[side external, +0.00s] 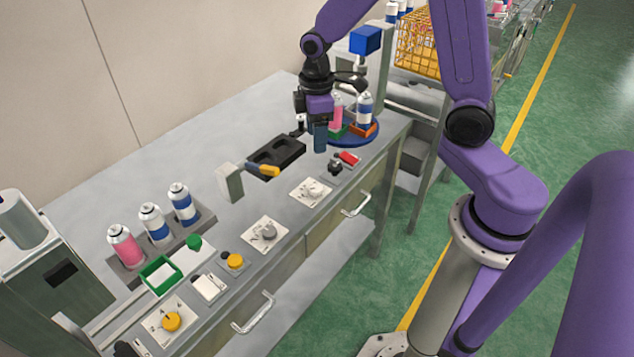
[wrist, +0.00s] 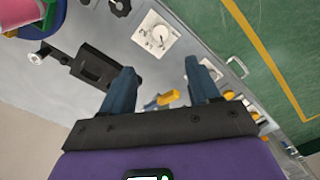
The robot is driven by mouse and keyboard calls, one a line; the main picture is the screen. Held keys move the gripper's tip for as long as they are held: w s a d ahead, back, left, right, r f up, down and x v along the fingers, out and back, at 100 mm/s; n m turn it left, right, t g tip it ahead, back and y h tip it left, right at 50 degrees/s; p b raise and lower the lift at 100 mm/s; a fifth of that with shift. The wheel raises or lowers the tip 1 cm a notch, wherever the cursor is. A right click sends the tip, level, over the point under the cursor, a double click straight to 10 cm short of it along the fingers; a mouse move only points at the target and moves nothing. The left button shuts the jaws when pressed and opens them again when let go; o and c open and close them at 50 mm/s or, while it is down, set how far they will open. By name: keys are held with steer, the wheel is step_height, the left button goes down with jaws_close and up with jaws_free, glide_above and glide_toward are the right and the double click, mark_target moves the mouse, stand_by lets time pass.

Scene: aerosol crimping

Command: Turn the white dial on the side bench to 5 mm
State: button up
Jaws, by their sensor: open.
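The white dial (side external: 312,189) sits on a square white plate on the front part of the grey bench. In the wrist view the dial (wrist: 157,38) shows on its plate with dark marks, beyond and between my fingertips; I cannot read its setting. A greyer dial (side external: 268,232) on a similar plate is nearer the camera in the side view. My gripper (side external: 312,142) hangs above the bench by the blue turntable, apart from the dial. In the wrist view my gripper (wrist: 162,76) has its two blue fingers spread with nothing between them.
The blue turntable (side external: 362,138) carries cans beside my gripper. A red switch (side external: 349,158) and a black knob (side external: 335,165) are close by. Several cans stand in a rack at left.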

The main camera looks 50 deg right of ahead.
mark_target(317, 188)
step_height(317, 188, down, 16)
steer(key=shift+r, duration=0.25)
stand_by(0.4)
steer(key=c, duration=1)
